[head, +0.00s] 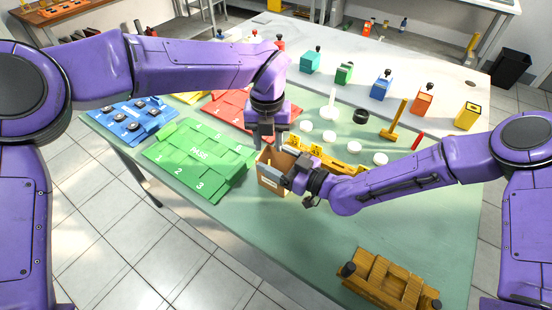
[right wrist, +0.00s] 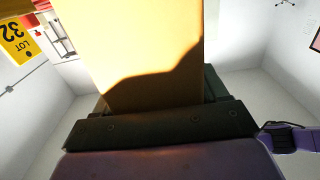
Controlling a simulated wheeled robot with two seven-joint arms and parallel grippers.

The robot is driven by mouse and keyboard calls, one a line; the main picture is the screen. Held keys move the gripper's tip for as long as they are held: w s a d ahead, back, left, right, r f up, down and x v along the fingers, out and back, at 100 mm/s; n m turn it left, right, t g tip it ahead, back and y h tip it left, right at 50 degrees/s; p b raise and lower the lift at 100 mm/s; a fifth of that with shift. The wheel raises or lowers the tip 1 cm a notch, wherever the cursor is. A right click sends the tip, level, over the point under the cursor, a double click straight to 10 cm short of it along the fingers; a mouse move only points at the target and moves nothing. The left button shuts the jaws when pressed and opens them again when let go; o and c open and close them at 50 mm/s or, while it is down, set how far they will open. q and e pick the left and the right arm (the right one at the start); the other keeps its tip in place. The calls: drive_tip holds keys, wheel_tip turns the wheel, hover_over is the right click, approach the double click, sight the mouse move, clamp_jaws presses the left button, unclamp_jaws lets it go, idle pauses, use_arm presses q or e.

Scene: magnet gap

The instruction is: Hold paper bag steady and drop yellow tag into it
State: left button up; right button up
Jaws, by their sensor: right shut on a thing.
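The brown paper bag (head: 270,184) stands upright near the middle of the green tabletop, its open top facing up. My right gripper (head: 291,181) is shut on the bag's right side; in the right wrist view the bag's tan wall (right wrist: 145,50) rises from between the jaws. My left gripper (head: 266,143) points down just above the bag's mouth. Its fingertips are too small to tell whether they are open or hold something. A yellow tag marked LOT 32 (right wrist: 18,43) shows at the upper left of the right wrist view. I cannot pick it out surely in the head view.
A green tray (head: 200,158) lies left of the bag, with red (head: 238,112) and blue (head: 128,120) trays beyond. A yellow rack (head: 335,165) stands close behind the bag. White discs (head: 380,159) lie behind it. A wooden rack (head: 388,281) sits front right; the front middle is clear.

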use_arm(q)
wheel_tip(320, 180, up, 9)
drive_tip(key=shift+r, duration=0.1)
idle(0.7)
use_arm(e)
drive_tip(key=o, duration=1.1)
drive_tip(key=shift+c, duration=0.2)
drive_tip(key=v, duration=1.2)
drive_tip(key=shift+r, duration=0.1)
